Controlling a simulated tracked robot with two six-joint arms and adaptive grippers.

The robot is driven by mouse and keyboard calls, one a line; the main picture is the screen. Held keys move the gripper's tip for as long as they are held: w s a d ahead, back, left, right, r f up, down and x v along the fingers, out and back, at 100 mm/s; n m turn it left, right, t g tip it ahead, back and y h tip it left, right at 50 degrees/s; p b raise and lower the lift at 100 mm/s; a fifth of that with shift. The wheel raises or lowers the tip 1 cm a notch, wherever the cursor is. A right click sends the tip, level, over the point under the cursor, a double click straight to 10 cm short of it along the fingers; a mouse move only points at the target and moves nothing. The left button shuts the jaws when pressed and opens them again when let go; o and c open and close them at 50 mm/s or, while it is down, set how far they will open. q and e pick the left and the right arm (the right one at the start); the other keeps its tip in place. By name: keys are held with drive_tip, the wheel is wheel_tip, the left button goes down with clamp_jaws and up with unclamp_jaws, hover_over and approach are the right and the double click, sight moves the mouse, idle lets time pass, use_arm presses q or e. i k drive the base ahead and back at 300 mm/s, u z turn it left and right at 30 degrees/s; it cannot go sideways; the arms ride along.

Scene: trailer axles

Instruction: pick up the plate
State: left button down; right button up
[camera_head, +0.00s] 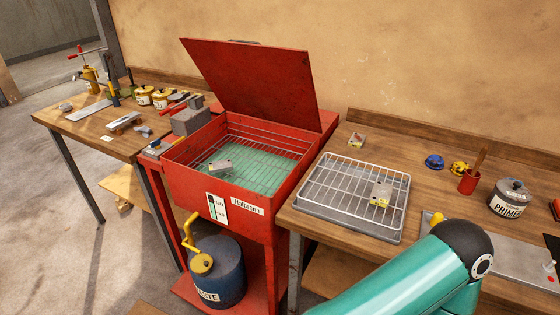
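Which thing is the plate is not certain. A small pale grey metal piece (381,190) with a yellowish lower edge lies on a wire rack (338,197) over a grey tray on the right bench. A similar grey piece (221,166) lies inside the open red parts washer (222,193), over its grate and green bottom. A flat grey strip (88,110) lies on the left bench. A teal link of my arm with a black joint cap fills the lower right. Neither gripper shows, and nothing is seen held.
The washer's red lid (250,80) stands raised. A blue waste can (217,270) sits below it. The right bench holds a small box (357,140), a red cup (468,182), a primer can (509,198) and a grey sheet (500,258). Tools and yellow tins (159,99) crowd the left bench.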

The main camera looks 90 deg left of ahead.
sight(218, 166)
drive_tip(key=k, duration=1.9)
drive_tip(key=z, duration=1.05)
drive_tip(key=i, duration=0.15)
drive_tip(key=u, duration=3.7)
drive_tip(key=i, duration=1.05)
drive_tip(key=z, duration=0.35)
